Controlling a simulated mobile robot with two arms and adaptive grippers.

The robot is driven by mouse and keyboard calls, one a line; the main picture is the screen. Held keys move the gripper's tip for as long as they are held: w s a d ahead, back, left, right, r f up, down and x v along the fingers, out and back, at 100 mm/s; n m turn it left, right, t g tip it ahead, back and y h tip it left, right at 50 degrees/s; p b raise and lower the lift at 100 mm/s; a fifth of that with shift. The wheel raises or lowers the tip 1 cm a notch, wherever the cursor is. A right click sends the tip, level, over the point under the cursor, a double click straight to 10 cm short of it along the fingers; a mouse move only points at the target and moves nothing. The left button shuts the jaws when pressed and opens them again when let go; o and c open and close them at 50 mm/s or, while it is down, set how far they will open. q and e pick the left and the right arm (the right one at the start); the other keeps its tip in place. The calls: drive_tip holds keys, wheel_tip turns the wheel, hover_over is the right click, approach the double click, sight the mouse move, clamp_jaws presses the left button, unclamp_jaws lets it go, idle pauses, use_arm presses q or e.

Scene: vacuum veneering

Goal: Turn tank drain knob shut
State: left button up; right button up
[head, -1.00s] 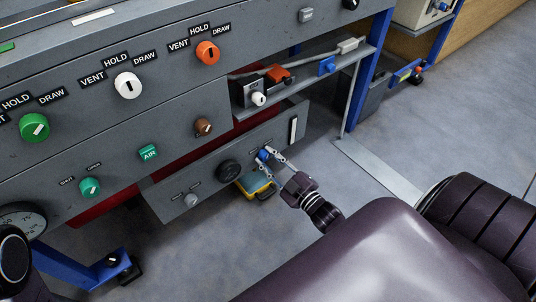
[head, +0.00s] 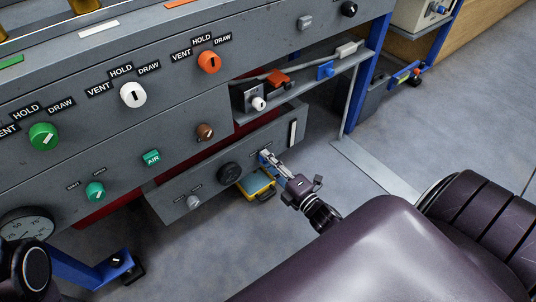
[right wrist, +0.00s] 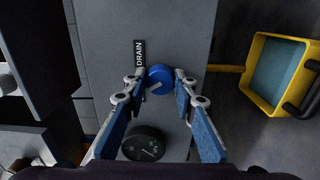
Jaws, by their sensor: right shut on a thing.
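The drain knob is a round blue knob with a white mark, on the low grey panel, beside a black DRAIN label (right wrist: 139,54). In the right wrist view the knob (right wrist: 160,79) sits between the fingertips, its white mark slanting. In the head view the knob (head: 263,158) is mostly covered by the fingers. My right gripper (head: 269,158) reaches in from the lower right and is shut on the knob. Its two blue-padded fingers also show in the right wrist view (right wrist: 160,84), one each side. My left gripper is not in view.
A black round gauge (head: 229,173) and a grey knob (head: 193,202) sit on the same panel. A yellow tray (head: 258,186) stands below the drain knob. A shelf with a white knob (head: 258,103) is above. The floor on the right is open.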

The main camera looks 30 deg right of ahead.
drive_tip(key=shift+f+n, duration=0.1)
drive_tip(key=shift+n, duration=1.1)
drive_tip(key=o, duration=1.2)
drive_tip(key=shift+c, duration=0.2)
drive_tip(key=s+d, duration=0.1)
drive_tip(key=s, duration=1.1)
